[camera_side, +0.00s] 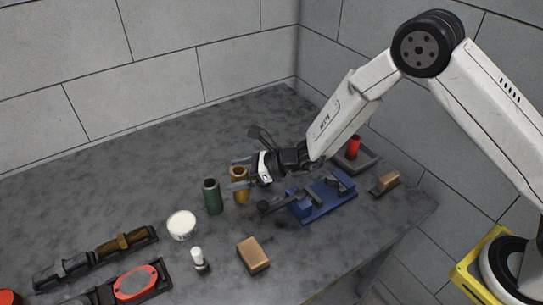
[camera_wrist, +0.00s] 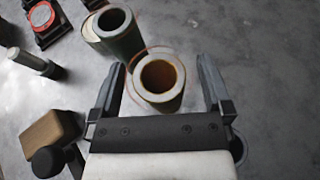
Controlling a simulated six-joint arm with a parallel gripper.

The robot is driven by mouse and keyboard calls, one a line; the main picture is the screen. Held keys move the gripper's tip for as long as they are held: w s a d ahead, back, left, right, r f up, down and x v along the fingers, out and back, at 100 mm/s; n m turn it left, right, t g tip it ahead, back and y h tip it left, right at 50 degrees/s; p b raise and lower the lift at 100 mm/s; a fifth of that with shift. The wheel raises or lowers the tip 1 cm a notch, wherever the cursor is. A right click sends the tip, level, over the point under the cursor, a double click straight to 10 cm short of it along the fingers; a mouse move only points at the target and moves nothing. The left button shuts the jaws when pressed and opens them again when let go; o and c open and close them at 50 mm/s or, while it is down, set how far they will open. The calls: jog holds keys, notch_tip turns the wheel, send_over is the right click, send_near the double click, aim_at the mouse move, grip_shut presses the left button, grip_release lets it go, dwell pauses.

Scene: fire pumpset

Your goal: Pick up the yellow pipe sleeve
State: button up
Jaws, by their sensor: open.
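The yellow pipe sleeve (camera_side: 239,186) stands upright on the grey table in the side view, just right of a dark green sleeve. In the wrist view the yellow sleeve (camera_wrist: 160,82) shows from above as a hollow cylinder with an orange-brown bore. In the wrist view the two fingers of my gripper (camera_wrist: 165,75) are apart, one on each side of the sleeve, with a visible gap on the right. The sleeve's lower part is partly hidden in the wrist view.
A blue fixture (camera_side: 325,199) lies to the right. A tan block (camera_side: 253,255) and a small white-topped bottle (camera_side: 199,260) are nearer the front. The back of the table is clear.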

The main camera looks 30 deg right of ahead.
grip_shut()
dwell(0.3)
jog(key=shift+r, duration=0.2)
jog(key=shift+r, duration=0.75)
jog(key=s+d+r, duration=0.5)
jog(key=s+r, duration=0.6)
jog(key=s, duration=0.2)
jog(key=shift+d, duration=0.15)
jog(key=shift+r, duration=0.1)
